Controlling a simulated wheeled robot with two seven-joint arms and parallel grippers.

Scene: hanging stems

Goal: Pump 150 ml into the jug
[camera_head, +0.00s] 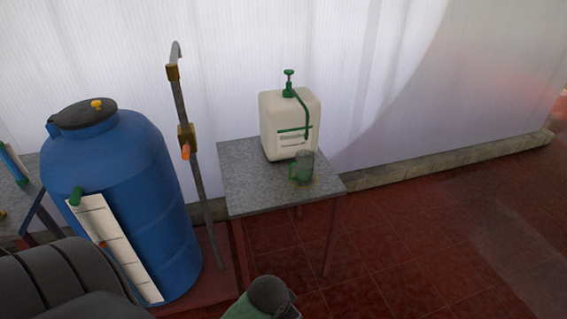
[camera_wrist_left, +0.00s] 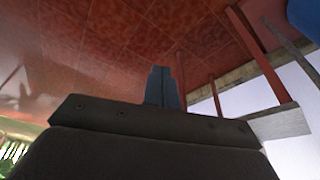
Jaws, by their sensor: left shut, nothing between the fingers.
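A white canister (camera_head: 278,137) stands on a small grey table (camera_head: 247,187). A green pump (camera_head: 289,82) is fixed on its top, with its head raised. A green spout tube (camera_head: 303,108) runs down the canister's front right side. A green see-through jug (camera_head: 304,168) stands upright in front of the canister, below the tube's end, with its handle to the left. I cannot tell how full it is. My left gripper (camera_wrist_left: 164,86) is shut and empty in the left wrist view, apart from the canister and jug. My right gripper is not in view.
A blue barrel (camera_head: 145,190) with a white gauge strip (camera_head: 118,250) stands left of the table. A standpipe (camera_head: 192,175) with an orange-handled tap rises between them. A pale wall is behind. Red tiled floor (camera_head: 420,250) is clear to the right.

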